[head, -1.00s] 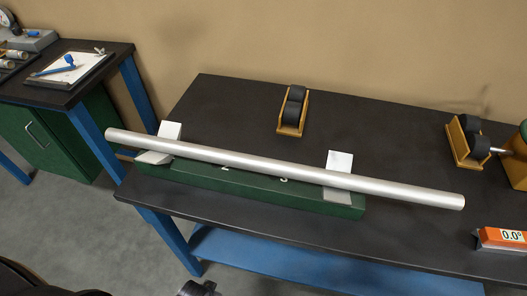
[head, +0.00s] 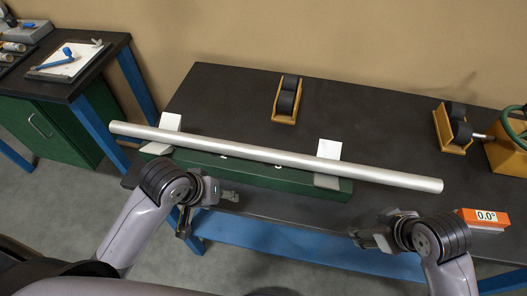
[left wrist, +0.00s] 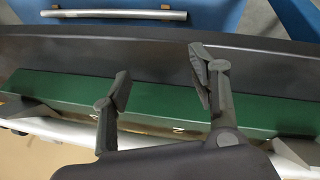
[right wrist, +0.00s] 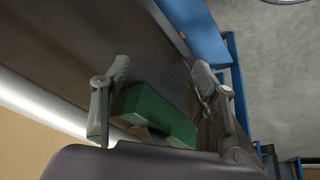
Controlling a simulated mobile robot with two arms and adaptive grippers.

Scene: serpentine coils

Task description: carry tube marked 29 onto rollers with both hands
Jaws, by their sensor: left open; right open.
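A long silver tube (head: 280,157) lies across two pale V-shaped supports (head: 329,151) on a green base (head: 245,171) near the table's front edge. No 29 is legible on it. Two roller stands with black wheels stand behind, one at centre (head: 286,100) and one at right (head: 452,128). My left gripper (head: 208,209) is open and empty in front of the base's left half. My right gripper (head: 375,226) is open and empty in front of the tube's right end. The right wrist view shows the tube (right wrist: 42,104) at left.
An orange box reading 0.0° (head: 483,219) sits at the table's front right, close to my right arm. A device with a green wheel (head: 511,139) stands beside the right roller stand. A side bench with a clipboard (head: 68,61) is at left.

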